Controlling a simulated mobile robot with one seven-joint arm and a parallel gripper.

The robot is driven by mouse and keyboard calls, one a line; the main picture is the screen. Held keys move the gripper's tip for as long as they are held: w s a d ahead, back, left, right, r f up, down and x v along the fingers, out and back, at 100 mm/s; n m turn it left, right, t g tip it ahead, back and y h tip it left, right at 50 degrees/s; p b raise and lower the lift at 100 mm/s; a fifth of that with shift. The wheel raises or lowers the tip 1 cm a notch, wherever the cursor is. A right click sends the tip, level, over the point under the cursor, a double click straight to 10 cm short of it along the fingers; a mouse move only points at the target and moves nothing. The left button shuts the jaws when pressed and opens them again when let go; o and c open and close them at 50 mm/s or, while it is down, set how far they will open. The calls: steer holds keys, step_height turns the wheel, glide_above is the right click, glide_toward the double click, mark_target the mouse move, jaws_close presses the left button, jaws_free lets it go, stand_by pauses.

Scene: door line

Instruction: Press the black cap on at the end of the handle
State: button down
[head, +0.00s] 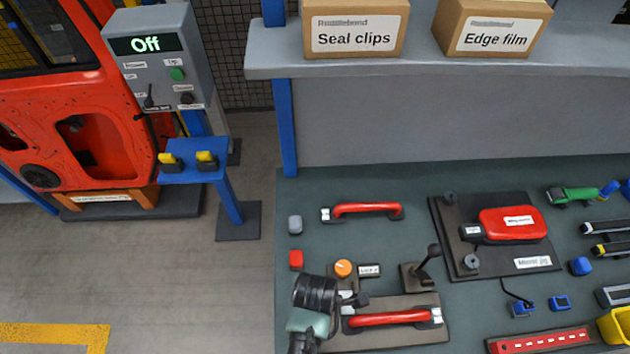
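A red handle (390,318) lies on a brown fixture plate (420,333) at the front of the green bench, with a pale end piece at its right. My gripper (352,299) is low over the handle's left end. My dark wrist covers part of that end. A small dark and pale shape shows at the fingertips, but I cannot tell a black cap from the fingers there. Whether the gripper is open or shut does not show. A second red handle (368,208) lies farther back with a pale piece at its left end.
A grey cap-like piece (295,224) and a red one (296,260) lie at the bench's left. An orange knob (343,268) and a black lever (430,258) stand just behind the fixture. A mirror jig (539,263) with a red part is at right.

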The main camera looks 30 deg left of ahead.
steer(key=shift+f+b, duration=0.35)
steer(key=shift+f, duration=0.2)
stand_by(0.4)
step_height(320, 180, up, 7)
steer(key=p, duration=0.7)
steer(key=shift+r+p, duration=0.15)
steer(key=shift+p, duration=0.25)
step_height(320, 180, up, 13)
steer(key=b, duration=0.2)
stand_by(0.4)
stand_by(0.4)
